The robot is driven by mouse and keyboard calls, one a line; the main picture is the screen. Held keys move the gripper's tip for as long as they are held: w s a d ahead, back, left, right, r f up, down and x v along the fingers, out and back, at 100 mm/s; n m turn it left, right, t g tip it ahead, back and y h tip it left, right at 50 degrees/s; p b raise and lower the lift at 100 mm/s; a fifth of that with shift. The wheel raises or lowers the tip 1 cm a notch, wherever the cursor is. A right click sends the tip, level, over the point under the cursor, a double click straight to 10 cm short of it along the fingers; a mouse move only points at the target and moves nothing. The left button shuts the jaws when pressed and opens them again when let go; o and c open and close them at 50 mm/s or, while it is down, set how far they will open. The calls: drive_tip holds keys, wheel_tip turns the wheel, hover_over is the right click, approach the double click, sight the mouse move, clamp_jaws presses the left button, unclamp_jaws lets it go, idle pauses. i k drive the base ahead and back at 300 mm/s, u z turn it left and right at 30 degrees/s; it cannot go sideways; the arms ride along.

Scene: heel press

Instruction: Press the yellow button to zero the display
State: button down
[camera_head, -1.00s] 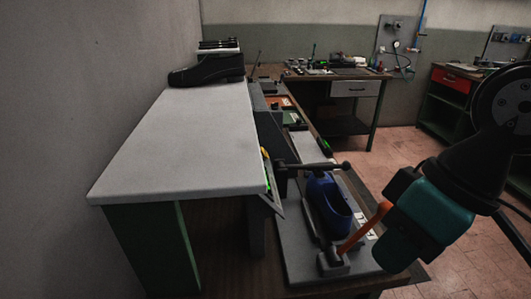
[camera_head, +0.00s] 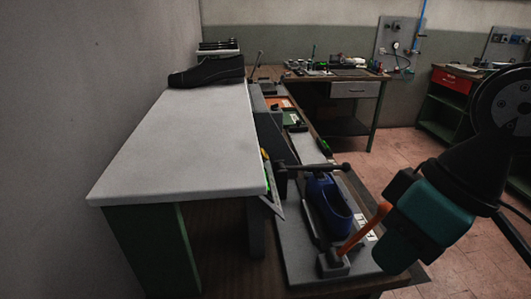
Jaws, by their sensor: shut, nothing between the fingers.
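The yellow button is probably the thin yellow sliver (camera_head: 265,154) on a panel beside the grey tabletop's right edge. I see it almost edge-on, so its face is hidden. A green-lit strip, likely the display (camera_head: 267,174), shows just below it, too slanted to read. My arm (camera_head: 440,210), black and teal, reaches in from the right and stands to the right of the panel, with a clear gap between. I cannot make out my gripper's fingers in this view.
The press has a dark bar with a knob (camera_head: 345,167), a blue shoe-shaped form (camera_head: 328,203) and an orange lever (camera_head: 362,230) close to my arm. A black shoe (camera_head: 208,72) lies at the grey tabletop's (camera_head: 180,150) far end. The tabletop's middle is clear.

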sight(264, 154)
drive_tip(key=u, duration=0.2)
drive_tip(key=k, duration=0.5)
drive_tip(key=u, duration=0.6)
drive_tip(key=k, duration=0.85)
drive_tip(key=z, duration=0.05)
drive_tip(key=i, duration=0.45)
drive_tip(key=z, duration=1.2)
drive_tip(key=i, duration=1.45)
drive_tip(key=u, duration=0.2)
